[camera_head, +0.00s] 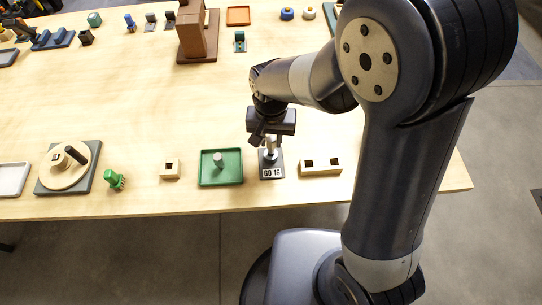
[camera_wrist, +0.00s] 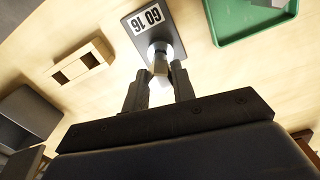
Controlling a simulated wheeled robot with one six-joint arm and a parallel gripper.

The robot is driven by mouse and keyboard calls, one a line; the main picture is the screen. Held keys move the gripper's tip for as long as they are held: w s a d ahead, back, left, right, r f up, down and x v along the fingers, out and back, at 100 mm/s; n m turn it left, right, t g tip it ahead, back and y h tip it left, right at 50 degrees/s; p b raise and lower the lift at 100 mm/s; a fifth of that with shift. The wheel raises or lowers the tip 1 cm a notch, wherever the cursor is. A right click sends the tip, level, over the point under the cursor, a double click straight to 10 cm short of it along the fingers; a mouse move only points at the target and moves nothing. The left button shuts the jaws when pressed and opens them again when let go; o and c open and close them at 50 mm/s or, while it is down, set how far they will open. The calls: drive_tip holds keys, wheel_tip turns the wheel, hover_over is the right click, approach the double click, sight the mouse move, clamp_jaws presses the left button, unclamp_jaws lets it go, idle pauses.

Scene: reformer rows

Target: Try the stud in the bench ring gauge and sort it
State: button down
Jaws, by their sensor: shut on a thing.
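The bench ring gauge is a dark grey plate (camera_head: 278,161) with a white label reading GO 16 and a silver round part on it. In the wrist view its plate (camera_wrist: 172,25) is at the top, label upside down. My gripper (camera_head: 269,145) is above the gauge, pointing down. In the wrist view my gripper (camera_wrist: 160,74) is shut on a small greyish stud (camera_wrist: 160,67). The stud's end is at the gauge's silver part; I cannot tell whether it is inside. Another grey stud (camera_head: 218,159) stands in the green tray (camera_head: 206,181) left of the gauge.
A pale wooden block with two dark square holes (camera_head: 321,173) is right of the gauge. A smaller one-hole block (camera_head: 170,168), a green knobbed piece (camera_head: 114,179) and a round disc fixture (camera_head: 62,180) are left. A brown stand (camera_head: 197,40) is farther back. The table's middle is clear.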

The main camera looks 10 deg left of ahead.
sight(272, 138)
drive_tip(key=shift+r+p, duration=2.05)
drive_tip(key=shift+r, duration=0.8)
drive_tip(key=shift+d+f, duration=0.1)
